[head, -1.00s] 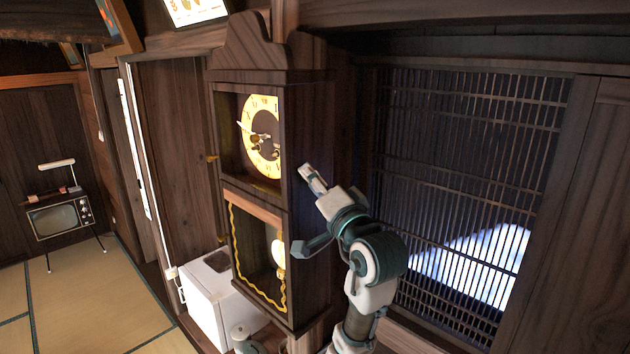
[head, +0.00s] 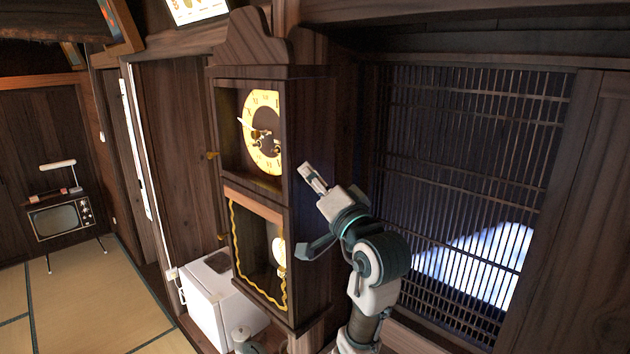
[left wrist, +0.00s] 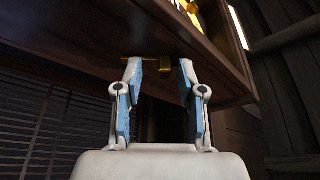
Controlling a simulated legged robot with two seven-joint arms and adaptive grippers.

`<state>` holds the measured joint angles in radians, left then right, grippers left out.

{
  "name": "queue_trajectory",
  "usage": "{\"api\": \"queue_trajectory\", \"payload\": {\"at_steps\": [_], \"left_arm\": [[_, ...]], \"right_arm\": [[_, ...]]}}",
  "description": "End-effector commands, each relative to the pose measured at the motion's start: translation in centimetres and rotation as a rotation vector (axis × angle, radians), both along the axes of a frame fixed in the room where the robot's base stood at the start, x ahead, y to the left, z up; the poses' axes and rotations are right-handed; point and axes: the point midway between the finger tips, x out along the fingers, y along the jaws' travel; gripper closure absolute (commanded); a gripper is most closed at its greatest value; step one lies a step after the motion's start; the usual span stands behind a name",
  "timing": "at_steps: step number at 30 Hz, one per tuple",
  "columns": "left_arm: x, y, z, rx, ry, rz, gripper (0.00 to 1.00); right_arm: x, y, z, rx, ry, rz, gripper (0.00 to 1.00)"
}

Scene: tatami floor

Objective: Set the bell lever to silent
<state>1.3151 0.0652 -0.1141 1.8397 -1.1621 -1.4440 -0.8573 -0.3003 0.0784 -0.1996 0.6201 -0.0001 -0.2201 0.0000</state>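The wall clock (head: 310,130) has a dark wood case, a yellow dial (head: 262,105) and a pendulum (head: 279,250) behind a lower window. My left gripper (head: 312,212) is at the right side of the case, its two fingers spread apart. In the left wrist view my left gripper (left wrist: 160,70) is open, with a small brass lever (left wrist: 155,62) at its fingertips, against the dark case. I cannot tell whether the fingers touch the lever. The lever is not seen in the head view. My right gripper is not in view.
A slatted lattice window (head: 470,180) is right of the clock, behind my left arm. A white box-like cabinet (head: 212,300) stands below the clock. An old television (head: 60,217) stands far left on the tatami floor (head: 110,300), which is open there.

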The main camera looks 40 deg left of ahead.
Motion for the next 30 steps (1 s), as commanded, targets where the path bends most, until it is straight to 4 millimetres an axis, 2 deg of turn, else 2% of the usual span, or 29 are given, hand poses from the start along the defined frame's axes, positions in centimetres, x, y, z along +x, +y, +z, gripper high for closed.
{"api": "queue_trajectory", "payload": {"at_steps": [7, 10, 22, 27, 30], "left_arm": [[-0.2, -0.1, 0.2, 0.003, -0.003, 0.000, 0.60], [-0.4, -0.9, 0.0, 0.003, -0.004, -0.003, 0.60], [-3.2, -8.3, -2.3, 0.002, -0.002, -0.005, 0.60], [-3.9, -10.3, -2.9, 0.002, 0.001, -0.002, 0.60], [-4.1, -10.7, -3.0, 0.001, 0.000, 0.000, 0.60]], "right_arm": [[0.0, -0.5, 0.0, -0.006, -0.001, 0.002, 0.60], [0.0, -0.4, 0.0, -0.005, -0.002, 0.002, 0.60], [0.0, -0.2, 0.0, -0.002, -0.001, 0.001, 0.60], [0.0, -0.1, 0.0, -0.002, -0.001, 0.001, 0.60], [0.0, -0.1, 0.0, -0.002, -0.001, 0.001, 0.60]]}}
